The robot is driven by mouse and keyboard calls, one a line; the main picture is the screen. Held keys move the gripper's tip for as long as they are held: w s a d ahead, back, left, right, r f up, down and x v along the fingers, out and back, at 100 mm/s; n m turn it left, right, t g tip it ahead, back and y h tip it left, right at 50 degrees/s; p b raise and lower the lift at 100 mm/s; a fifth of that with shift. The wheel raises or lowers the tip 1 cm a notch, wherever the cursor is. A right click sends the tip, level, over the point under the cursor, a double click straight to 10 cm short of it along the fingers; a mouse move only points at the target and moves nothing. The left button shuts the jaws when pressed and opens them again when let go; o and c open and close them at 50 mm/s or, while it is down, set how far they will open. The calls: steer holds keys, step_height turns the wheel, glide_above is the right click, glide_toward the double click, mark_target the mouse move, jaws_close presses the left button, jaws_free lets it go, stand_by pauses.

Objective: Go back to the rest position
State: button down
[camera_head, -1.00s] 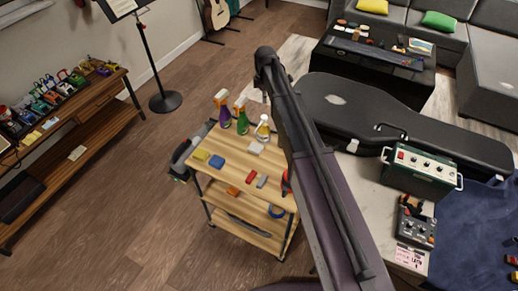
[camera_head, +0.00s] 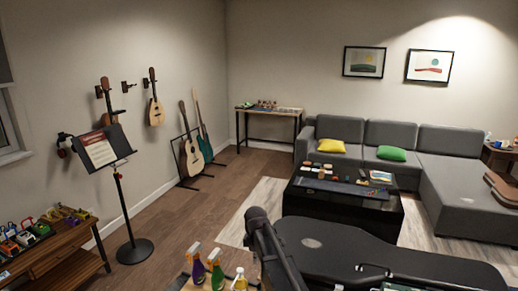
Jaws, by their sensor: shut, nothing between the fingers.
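Part of my dark arm (camera_head: 270,248) rises from the bottom edge in the middle of the head view. My gripper is not in view, so its fingers cannot be seen. The arm stands just left of the black guitar case (camera_head: 375,258) in the picture and hides part of what lies behind it. No object is seen held by the visible part of the arm.
Spray bottles (camera_head: 196,268) show at the bottom edge, left of my arm. A music stand (camera_head: 130,251) and a wooden bench (camera_head: 62,262) are at left. A black coffee table (camera_head: 342,205) and grey sofa (camera_head: 455,180) stand beyond. Open floor (camera_head: 190,220) lies at centre left.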

steer(key=s+d+m, duration=1.6)
steer(key=s+d, duration=0.2)
steer(key=s, duration=0.3)
steer(key=shift+s+d, duration=0.25)
